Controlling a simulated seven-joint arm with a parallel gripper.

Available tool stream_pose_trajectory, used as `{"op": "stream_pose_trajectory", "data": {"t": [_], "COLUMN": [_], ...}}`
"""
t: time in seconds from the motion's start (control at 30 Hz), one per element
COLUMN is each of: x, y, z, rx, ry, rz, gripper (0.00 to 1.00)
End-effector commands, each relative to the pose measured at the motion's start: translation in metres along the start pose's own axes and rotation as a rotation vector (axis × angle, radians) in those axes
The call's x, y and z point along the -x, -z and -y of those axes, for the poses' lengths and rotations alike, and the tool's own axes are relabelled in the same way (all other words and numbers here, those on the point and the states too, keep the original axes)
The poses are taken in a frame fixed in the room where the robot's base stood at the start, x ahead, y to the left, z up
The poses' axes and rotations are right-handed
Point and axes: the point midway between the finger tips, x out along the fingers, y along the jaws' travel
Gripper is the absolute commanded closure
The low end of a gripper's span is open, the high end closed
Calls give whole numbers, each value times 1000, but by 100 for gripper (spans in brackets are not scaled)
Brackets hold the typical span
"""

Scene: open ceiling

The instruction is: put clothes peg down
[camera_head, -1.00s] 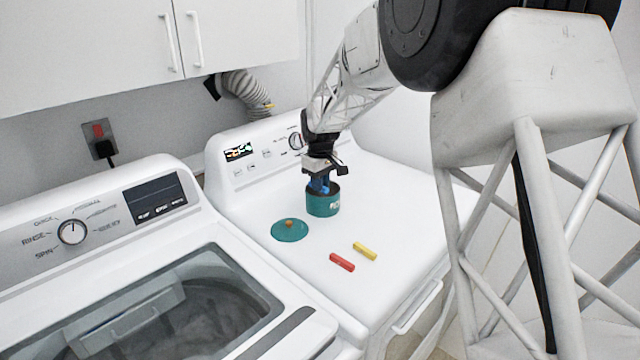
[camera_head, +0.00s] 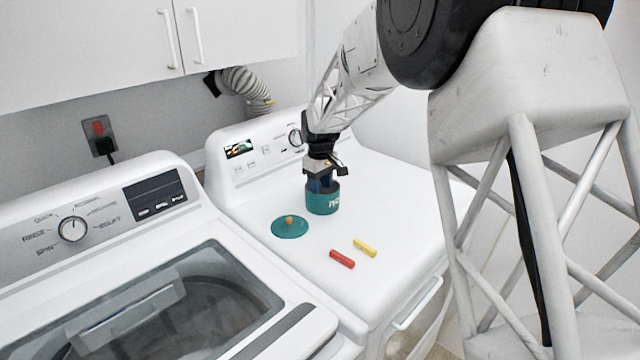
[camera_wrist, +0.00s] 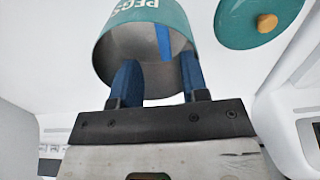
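A teal pot labelled PEGS (camera_head: 322,206) stands upright and uncovered on the white dryer top; it shows from above in the wrist view (camera_wrist: 113,50). My gripper (camera_head: 320,184) is over the pot, with its blue fingertips at or inside the mouth. In the wrist view my gripper (camera_wrist: 158,65) is open, its two fingers well apart. A blue clothes peg (camera_wrist: 163,42) is inside the pot, against the inner wall, beyond the fingertips and apart from them. A red peg (camera_head: 342,259) and a yellow peg (camera_head: 365,248) lie on the dryer top.
A round teal lid (camera_head: 290,229) with an orange knob lies left of the pot. The dryer's control panel (camera_head: 262,146) rises behind. A washing machine (camera_head: 150,290) stands at the left. The dryer top right of the pot is clear.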

Motion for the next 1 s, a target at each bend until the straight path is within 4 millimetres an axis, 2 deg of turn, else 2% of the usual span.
{"op": "stream_pose_trajectory", "data": {"t": [0.27,0.47,0.67,1.0], "x": [1,10,31,87], "y": [0,0,0,0], "z": [0,0,0,0], "rx": [0,0,0,0], "ry": [0,-1,-1,-1], "rz": [0,-2,-2,-2], "gripper": [59,59,59,59]}}
